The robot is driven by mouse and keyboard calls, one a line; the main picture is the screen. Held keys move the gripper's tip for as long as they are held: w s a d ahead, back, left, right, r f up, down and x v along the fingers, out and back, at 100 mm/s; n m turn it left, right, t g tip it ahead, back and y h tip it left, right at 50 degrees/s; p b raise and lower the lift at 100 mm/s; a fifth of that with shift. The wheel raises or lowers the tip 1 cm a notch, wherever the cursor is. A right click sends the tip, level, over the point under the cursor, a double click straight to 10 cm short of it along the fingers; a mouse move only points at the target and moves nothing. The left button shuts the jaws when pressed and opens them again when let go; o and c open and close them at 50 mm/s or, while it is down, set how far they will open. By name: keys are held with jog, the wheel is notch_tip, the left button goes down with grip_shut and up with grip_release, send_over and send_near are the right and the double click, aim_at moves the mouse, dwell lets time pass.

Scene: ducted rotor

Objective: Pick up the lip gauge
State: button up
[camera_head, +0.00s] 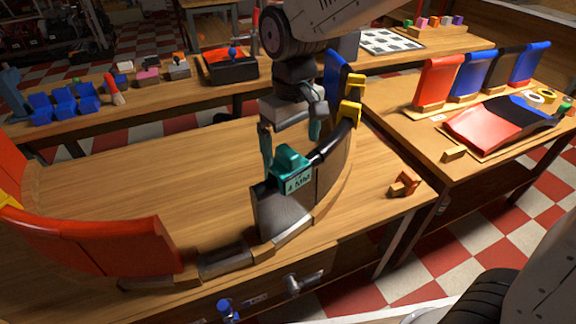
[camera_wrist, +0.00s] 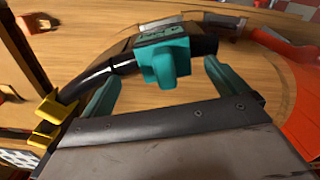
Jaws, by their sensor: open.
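The lip gauge is most likely the teal block (camera_head: 291,162) with a light lettered plate on its front. It sits on the dark upper rim of the curved duct wall (camera_head: 330,165). It also shows in the wrist view (camera_wrist: 166,66). My gripper (camera_head: 291,143) is open just above it, with teal fingers. In the wrist view my gripper (camera_wrist: 158,90) has one finger on either side of the block's upright grip, with gaps on both sides. Nothing is held.
Yellow clamps (camera_head: 350,110) sit on the rim behind my gripper. A red curved segment (camera_head: 95,245) stands at the left. A small orange-brown block (camera_head: 404,185) lies on the table at the right. Bare wood (camera_head: 150,170) lies inside the ring. A side table (camera_head: 400,120) holds coloured panels.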

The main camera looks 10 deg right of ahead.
aim_at(288, 151)
jog(key=f, duration=0.4)
jog(key=shift+a+f, duration=0.2)
jog(key=shift+a, duration=0.1)
jog(key=c, duration=1.2)
jog(key=shift+r, duration=0.1)
jog(key=shift+r, duration=0.55)
notch_tip(288, 151, up, 2)
jog(key=shift+r, duration=0.15)
jog(key=s+d+r, duration=0.1)
jog(key=s+d, duration=0.1)
jog(key=s, duration=0.6)
jog(key=s+d+r, duration=0.1)
jog(key=s+d, duration=0.2)
jog(key=s, duration=0.4)
jog(key=shift+s+a+r, duration=0.1)
jog(key=shift+r, duration=1.05)
jog(key=shift+s+a+r, duration=0.1)
jog(key=shift+r, duration=1)
